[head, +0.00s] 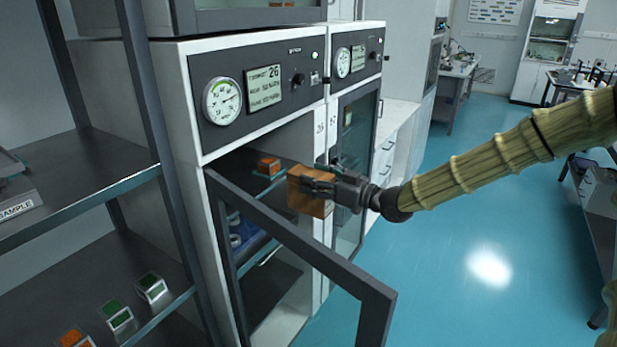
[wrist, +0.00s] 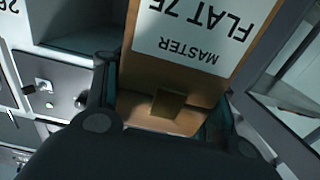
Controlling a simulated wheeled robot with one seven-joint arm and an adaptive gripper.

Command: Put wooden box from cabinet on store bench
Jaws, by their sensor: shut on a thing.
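The wooden box (head: 309,203) is a brown block held by my gripper (head: 318,184) in front of the open cabinet (head: 255,150) marked 26. My gripper is shut on the box. The cabinet's framed glass door (head: 300,262) stands open, below and in front of the box. I cannot tell which surface is the store bench.
A smaller orange block (head: 268,166) stands on the cabinet's upper shelf. An open grey rack (head: 75,205) with small green and orange-topped pieces is at left. Neighbouring cabinet 27 (head: 352,150) is closed.

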